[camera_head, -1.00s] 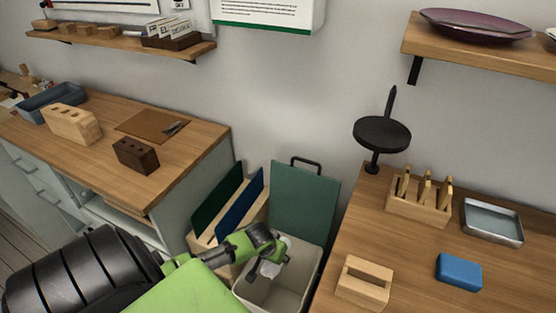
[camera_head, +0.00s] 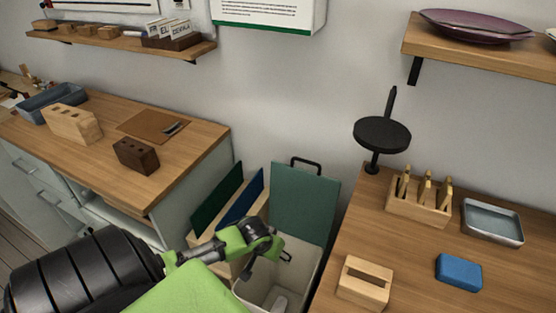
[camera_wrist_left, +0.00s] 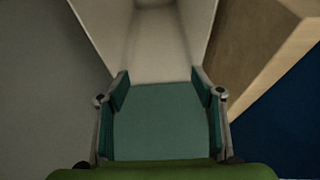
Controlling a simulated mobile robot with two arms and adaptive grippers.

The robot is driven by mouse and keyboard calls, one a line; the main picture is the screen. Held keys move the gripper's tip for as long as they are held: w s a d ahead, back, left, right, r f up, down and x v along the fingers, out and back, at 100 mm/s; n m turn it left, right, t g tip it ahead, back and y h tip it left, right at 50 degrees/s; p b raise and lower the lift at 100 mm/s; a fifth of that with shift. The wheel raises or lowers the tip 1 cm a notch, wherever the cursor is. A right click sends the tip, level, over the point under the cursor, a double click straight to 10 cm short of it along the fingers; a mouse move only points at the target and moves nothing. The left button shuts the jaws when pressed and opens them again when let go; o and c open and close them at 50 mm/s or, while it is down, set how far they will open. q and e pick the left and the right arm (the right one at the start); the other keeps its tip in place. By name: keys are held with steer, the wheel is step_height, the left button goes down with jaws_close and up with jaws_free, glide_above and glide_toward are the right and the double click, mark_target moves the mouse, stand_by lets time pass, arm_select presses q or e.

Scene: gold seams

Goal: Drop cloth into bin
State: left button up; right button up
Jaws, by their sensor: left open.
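The bin (camera_head: 313,262) is a pale open container between the two counters, with its dark green lid (camera_head: 305,205) raised at the back. My left gripper (camera_head: 270,266) is over the bin's mouth, with its fingers apart. In the left wrist view the gripper (camera_wrist_left: 162,88) is open with nothing between its fingers; the green lid (camera_wrist_left: 160,125) shows behind them and the pale bin interior (camera_wrist_left: 178,40) beyond. A small whitish shape, apparently the cloth (camera_head: 279,301), lies low inside the bin, partly cut off by the bin's front. My right gripper is not in view.
A wooden box (camera_head: 196,240) with dark green and blue panels stands left of the bin. The right counter (camera_head: 410,265) holds a wooden block (camera_head: 364,281), a blue sponge-like block (camera_head: 459,272), a metal tray (camera_head: 492,222) and a slotted holder (camera_head: 418,212). The left counter (camera_head: 190,155) is close too.

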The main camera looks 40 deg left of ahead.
arm_select(q)
steer(key=v, duration=0.6)
steer(key=shift+s+r, duration=0.2)
steer(key=shift+r, duration=0.05)
